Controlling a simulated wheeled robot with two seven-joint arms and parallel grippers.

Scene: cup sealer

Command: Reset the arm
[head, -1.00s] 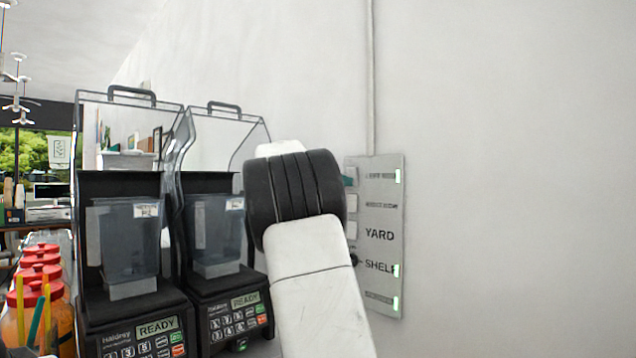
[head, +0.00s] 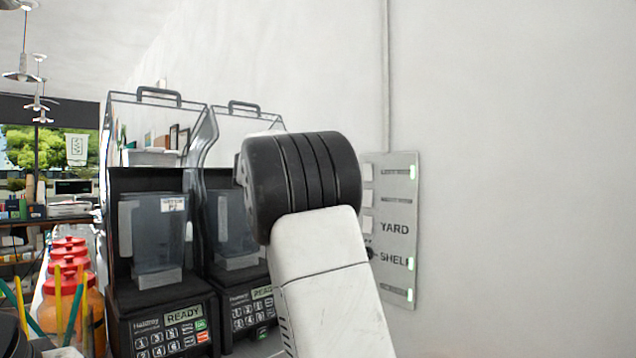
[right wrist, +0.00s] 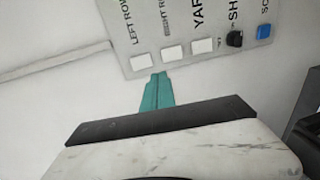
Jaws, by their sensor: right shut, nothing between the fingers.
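A grey wall panel (head: 400,235) with labels, pale switches and green lights hangs right of my right arm in the head view. YARD and SHELF are readable there. Lights glow on the top row, the SHELF row and the bottom row. The right wrist view shows the panel (right wrist: 200,40) close up, with white switches, a black knob (right wrist: 235,39) and a blue button (right wrist: 264,31). My right gripper (right wrist: 157,76) has teal fingers, shut and empty, with tips just below the white switches. Contact cannot be told. My arm hides this gripper in the head view.
Two dark blender machines with clear hoods, a nearer one (head: 158,215) and one (head: 238,215) partly behind my arm, stand left. Orange jars with red lids (head: 66,290) line the far left. The white wall (head: 520,170) is bare on the right.

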